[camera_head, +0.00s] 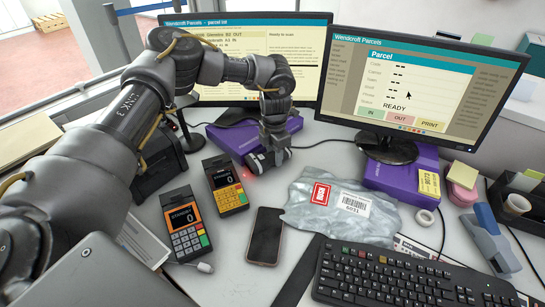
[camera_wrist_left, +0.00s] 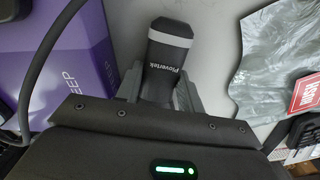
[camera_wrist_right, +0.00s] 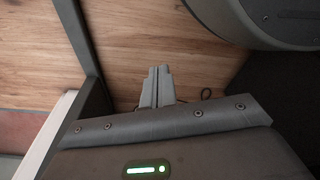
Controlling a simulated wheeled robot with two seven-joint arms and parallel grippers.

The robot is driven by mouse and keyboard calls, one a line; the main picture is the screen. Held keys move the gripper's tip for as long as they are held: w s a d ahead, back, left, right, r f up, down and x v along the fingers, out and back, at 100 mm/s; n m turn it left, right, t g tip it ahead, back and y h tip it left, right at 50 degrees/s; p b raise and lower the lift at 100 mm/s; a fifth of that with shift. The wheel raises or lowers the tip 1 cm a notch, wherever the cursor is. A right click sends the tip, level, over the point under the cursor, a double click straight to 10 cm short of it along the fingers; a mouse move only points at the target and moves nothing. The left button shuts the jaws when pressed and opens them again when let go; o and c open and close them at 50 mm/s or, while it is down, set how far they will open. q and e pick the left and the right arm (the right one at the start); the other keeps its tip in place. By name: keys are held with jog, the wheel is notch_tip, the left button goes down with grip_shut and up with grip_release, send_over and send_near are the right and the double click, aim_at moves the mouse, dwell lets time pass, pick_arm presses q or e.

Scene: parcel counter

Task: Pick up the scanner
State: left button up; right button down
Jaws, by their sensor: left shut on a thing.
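The scanner (camera_wrist_left: 168,55) is a dark handheld device with a light band and the word Plovertek. My left gripper (camera_wrist_left: 158,92) is shut on it, one finger on each side. In the head view the left gripper (camera_head: 274,148) points down at the counter behind the payment terminals, with the scanner (camera_head: 257,164) at its tips and a red glow beside it. Whether the scanner touches the counter cannot be told.
A grey plastic parcel (camera_head: 340,207) lies right of the scanner. Two payment terminals (camera_head: 184,225) (camera_head: 225,186) and a phone (camera_head: 265,237) are in front. A purple box (camera_head: 232,140) is close behind. Two monitors (camera_head: 425,85) (camera_head: 250,60) stand at the back; a keyboard (camera_head: 410,280) is front right.

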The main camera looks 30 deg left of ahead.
pick_arm(q)
notch_tip(320, 180, up, 2)
jog(key=shift+r, duration=0.25)
jog(key=s+d+r, duration=0.2)
jog(key=s+r, duration=0.3)
jog(key=s, duration=0.1)
jog(key=s+d+r, duration=0.2)
jog(key=s+r, duration=0.2)
jog(key=s, duration=0.3)
jog(key=shift+s+d+r, duration=0.15)
jog(key=shift+d+r, duration=0.1)
jog(key=shift+r, duration=0.1)
